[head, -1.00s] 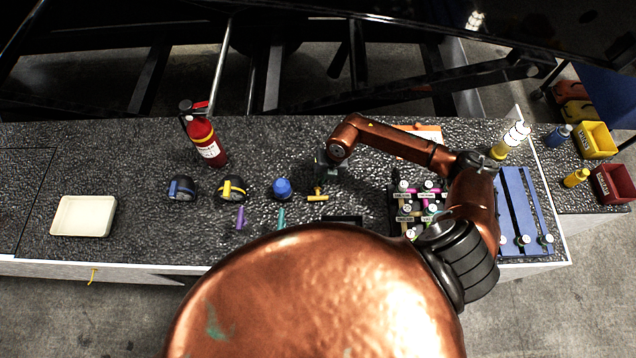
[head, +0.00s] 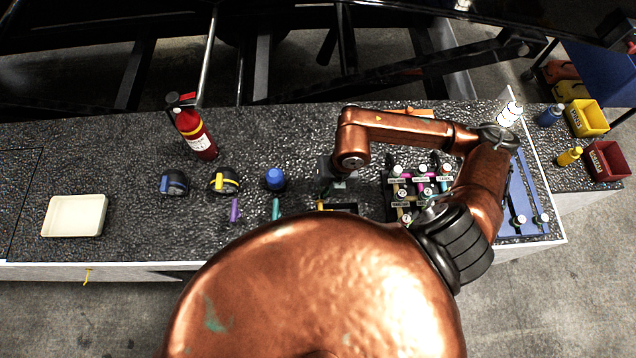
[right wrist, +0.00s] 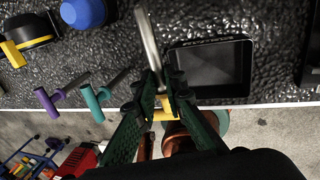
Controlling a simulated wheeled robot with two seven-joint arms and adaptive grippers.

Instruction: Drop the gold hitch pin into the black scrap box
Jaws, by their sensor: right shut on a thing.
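The gold hitch pin (right wrist: 163,113) is between the fingertips of my right gripper (right wrist: 165,92), which is shut on it. A bit of gold (head: 321,204) shows below the gripper (head: 328,188) in the head view. The black scrap box (right wrist: 246,66) is an open, empty tray just right of the fingers in the wrist view. In the head view the box (head: 346,207) is partly hidden behind my own body. The pin is beside the box, not over it; its height above the bench is hard to tell. My left gripper is out of view.
Purple (head: 235,210) and teal (head: 276,209) pins lie left of the gripper. A rack of labelled pins (head: 420,180) is to the right. A cream tray (head: 75,215) is far left.

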